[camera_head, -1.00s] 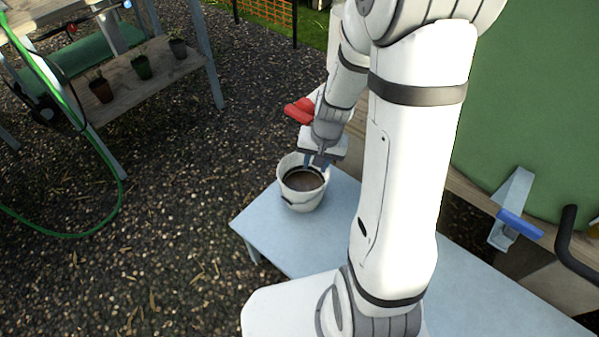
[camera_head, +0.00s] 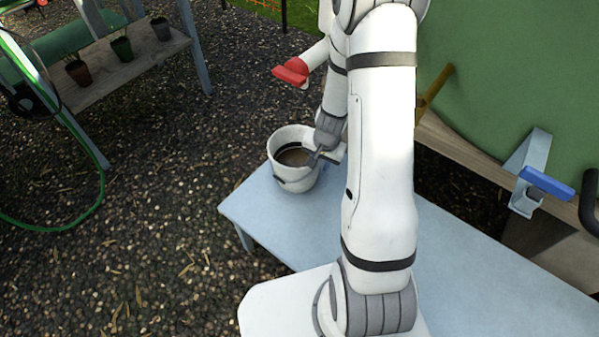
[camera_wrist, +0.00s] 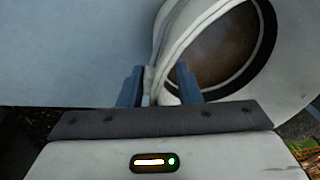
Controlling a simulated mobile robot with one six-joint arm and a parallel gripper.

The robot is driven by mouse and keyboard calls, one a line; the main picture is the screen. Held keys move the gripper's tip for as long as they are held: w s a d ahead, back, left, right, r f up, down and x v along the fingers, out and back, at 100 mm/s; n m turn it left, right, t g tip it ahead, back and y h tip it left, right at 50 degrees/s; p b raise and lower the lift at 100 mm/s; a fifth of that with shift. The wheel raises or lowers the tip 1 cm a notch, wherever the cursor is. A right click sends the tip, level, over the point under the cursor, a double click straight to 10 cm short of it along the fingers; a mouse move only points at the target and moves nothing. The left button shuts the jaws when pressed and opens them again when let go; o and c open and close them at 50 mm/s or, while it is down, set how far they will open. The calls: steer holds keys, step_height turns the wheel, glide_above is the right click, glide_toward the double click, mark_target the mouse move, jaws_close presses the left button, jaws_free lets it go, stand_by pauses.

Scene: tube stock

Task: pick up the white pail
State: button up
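The white pail (camera_head: 297,183) stands upright on the pale blue table (camera_head: 262,222) near its far left corner. It has a dark band and brown contents. My gripper (camera_head: 316,158) is at the pail's right rim, partly hidden by my arm. In the wrist view, my gripper (camera_wrist: 158,88) is open, with one finger outside the pail (camera_wrist: 292,80) and the other over its inside. The pail's pale rim and what looks like its handle pass between the fingers, with space beside them. Contact with the fingers cannot be told.
A red object (camera_head: 291,72) stands behind the pail. A blue-handled clamp (camera_head: 546,183) and a green panel (camera_head: 500,90) are on the right. A wooden shelf (camera_head: 110,80) with small pots and a green hose (camera_head: 85,200) are at left. The table's front left is clear.

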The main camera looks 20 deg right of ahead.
steer(key=shift+f, duration=0.5)
steer(key=shift+r, duration=0.15)
steer(key=shift+c, duration=0.5)
jaws_close()
steer(key=shift+w+r, duration=0.1)
steer(key=shift+w, duration=0.05)
